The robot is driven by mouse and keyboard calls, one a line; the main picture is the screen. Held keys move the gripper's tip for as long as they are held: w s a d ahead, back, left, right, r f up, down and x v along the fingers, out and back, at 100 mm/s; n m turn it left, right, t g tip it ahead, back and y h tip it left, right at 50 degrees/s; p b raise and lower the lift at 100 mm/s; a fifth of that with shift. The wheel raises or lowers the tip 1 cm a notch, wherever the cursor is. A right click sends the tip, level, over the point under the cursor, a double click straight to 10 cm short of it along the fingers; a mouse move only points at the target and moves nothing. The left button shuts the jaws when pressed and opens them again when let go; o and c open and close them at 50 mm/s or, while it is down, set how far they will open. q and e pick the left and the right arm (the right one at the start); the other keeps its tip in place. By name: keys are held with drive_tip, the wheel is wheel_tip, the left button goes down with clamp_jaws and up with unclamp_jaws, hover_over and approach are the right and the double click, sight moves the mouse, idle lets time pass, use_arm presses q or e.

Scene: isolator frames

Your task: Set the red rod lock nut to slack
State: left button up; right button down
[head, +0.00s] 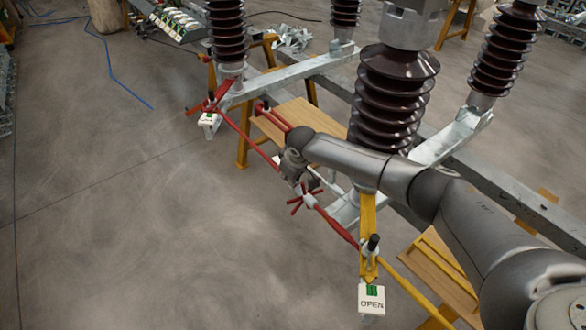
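A red rod (247,138) runs diagonally from the far left pole to the near middle pole. A red spoked nut (304,199) sits on it, its spokes sticking out around the rod. My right arm comes in from the right, and its gripper (307,184) is at the rod, just above and beside the spoked nut. The gripper's fingers are small, dark and partly hidden by its own body, so I cannot tell whether they are open or touch the nut. The nut's setting cannot be read. My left gripper is not in view.
Brown ribbed insulators (393,95) stand on grey steel beams (300,77) behind the rod. A white OPEN sign (371,300) hangs at the near pole, beside a yellow rod (412,292). Wooden boards on yellow trestles (243,140) stand behind.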

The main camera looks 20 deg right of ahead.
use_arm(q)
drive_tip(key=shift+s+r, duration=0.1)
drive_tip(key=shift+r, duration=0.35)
use_arm(e)
drive_tip(key=shift+s+a+f+n+t+h, duration=0.2)
drive_tip(key=shift+a+t+h, duration=0.25)
drive_tip(key=shift+h, duration=0.5)
drive_tip(key=shift+s+a+f+n+t+h, duration=0.15)
drive_tip(key=shift+a+f+n+t+h, duration=0.2)
drive_tip(key=shift+h, duration=0.55)
drive_tip(key=shift+s+a+f+n+t+h, duration=0.2)
drive_tip(key=shift+a+t+h, duration=0.3)
drive_tip(key=shift+h, duration=0.45)
drive_tip(key=c, duration=1.5)
unclamp_jaws()
drive_tip(key=shift+w, duration=0.1)
